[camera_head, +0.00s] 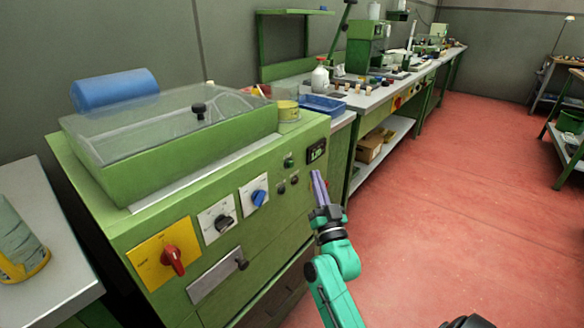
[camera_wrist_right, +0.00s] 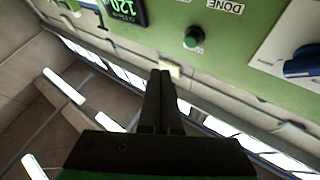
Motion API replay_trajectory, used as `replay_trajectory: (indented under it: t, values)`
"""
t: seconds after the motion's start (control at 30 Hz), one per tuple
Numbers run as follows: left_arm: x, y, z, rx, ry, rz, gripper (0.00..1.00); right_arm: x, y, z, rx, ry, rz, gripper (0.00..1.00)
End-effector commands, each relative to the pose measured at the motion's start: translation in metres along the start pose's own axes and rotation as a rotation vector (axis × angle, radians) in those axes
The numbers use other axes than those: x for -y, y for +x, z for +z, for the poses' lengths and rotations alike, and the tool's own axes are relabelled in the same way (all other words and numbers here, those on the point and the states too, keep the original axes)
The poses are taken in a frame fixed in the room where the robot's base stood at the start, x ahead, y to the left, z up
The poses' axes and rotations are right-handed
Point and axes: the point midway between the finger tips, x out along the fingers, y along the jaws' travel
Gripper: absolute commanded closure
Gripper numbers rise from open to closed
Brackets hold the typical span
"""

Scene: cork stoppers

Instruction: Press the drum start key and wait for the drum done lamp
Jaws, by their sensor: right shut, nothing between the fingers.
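The green drum machine (camera_head: 230,190) has a small panel at its right end. On it are a dark display (camera_head: 316,150), a green round control (camera_head: 288,160) and two dark round controls (camera_head: 281,187) below. My left gripper is not in view.
Rotary knobs, including a blue one (camera_head: 259,197) and a red one (camera_head: 174,260), sit left of the panel. A clear lid (camera_head: 170,120) covers the machine's top. A workbench (camera_head: 400,85) runs behind. The red floor (camera_head: 450,190) at right is clear.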

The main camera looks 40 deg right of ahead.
Motion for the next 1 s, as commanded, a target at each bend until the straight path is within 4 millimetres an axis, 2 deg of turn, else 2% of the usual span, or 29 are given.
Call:
replay_trajectory:
  t: [0.1,0.3,1.0]
  values:
    - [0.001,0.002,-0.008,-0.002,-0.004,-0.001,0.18,0.01,0.013,0.01,-0.001,0.002,-0.001,1.0]
    - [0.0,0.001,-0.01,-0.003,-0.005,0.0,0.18,0.021,0.028,0.02,0.0,0.002,-0.001,1.0]
    - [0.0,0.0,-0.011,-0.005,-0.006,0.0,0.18,0.023,0.03,0.022,0.001,0.0,-0.001,1.0]
